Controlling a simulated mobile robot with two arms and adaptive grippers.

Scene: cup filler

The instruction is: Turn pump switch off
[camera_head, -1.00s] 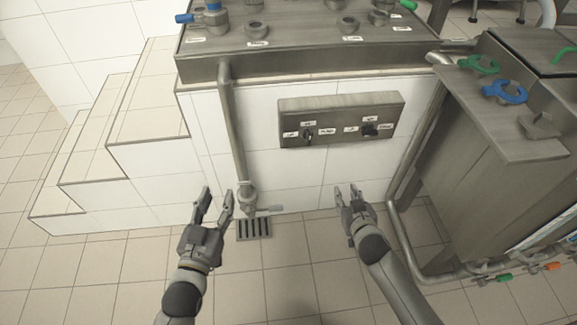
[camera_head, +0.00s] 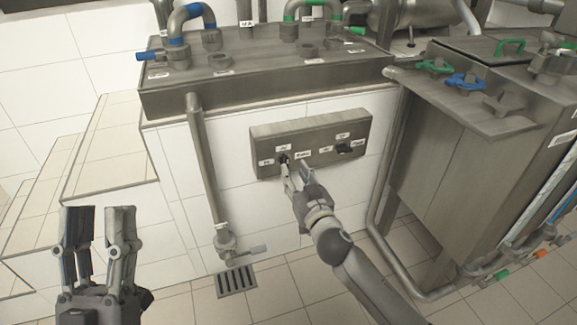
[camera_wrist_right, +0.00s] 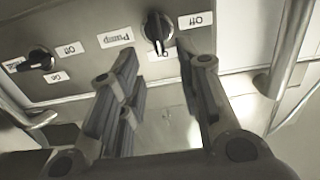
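The pump switch (camera_head: 283,158) is a black knob on the left side of the grey control panel (camera_head: 262,135). In the right wrist view the knob (camera_wrist_right: 157,27) sits among the Pump, Off and On labels, with its white mark toward the label that seems to read On. My right gripper (camera_head: 297,168) is open in front of the panel, close to the knob. In the right wrist view its fingertips (camera_wrist_right: 165,70) are apart, with the knob beyond the gap and nothing between them. My left gripper (camera_head: 99,210) is open and empty at the lower left.
A second black knob (camera_head: 344,150) is on the panel's right side. A metal pipe with a valve (camera_head: 226,243) stands left of the panel, above a floor drain (camera_head: 236,280). A steel tank (camera_head: 440,150) is at the right. White tiled steps (camera_head: 110,150) are at the left.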

